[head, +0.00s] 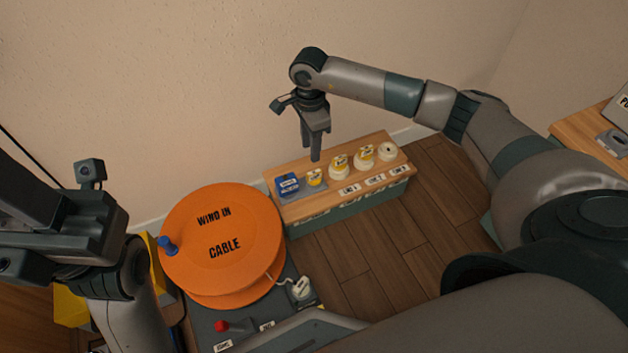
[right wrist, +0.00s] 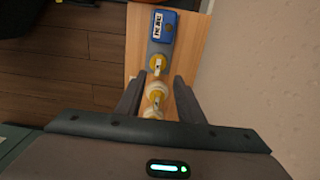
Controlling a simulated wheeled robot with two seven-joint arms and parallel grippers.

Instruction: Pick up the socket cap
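On a wooden-topped bench (head: 335,150) in the head view stand several small round pieces. One with a yellow top (head: 316,177) sits on a grey plate beside a blue labelled box (head: 288,185); it also shows in the right wrist view (right wrist: 157,65). White pieces with yellow labels (head: 338,166) stand to its right. I cannot tell which piece is the socket cap. My right gripper (head: 315,158) points down above the bench. In the right wrist view its fingers are apart, with a white, yellow-labelled piece (right wrist: 155,92) showing between them. My left gripper's fingers are not clear at far left.
A large orange cable reel (head: 224,240) stands left of the bench, with a blue knob (head: 168,245). A white plug-like piece (head: 300,288) and a red knob (head: 221,326) are near its base. Another wooden surface (head: 585,128) is at right. The wall is close behind the bench.

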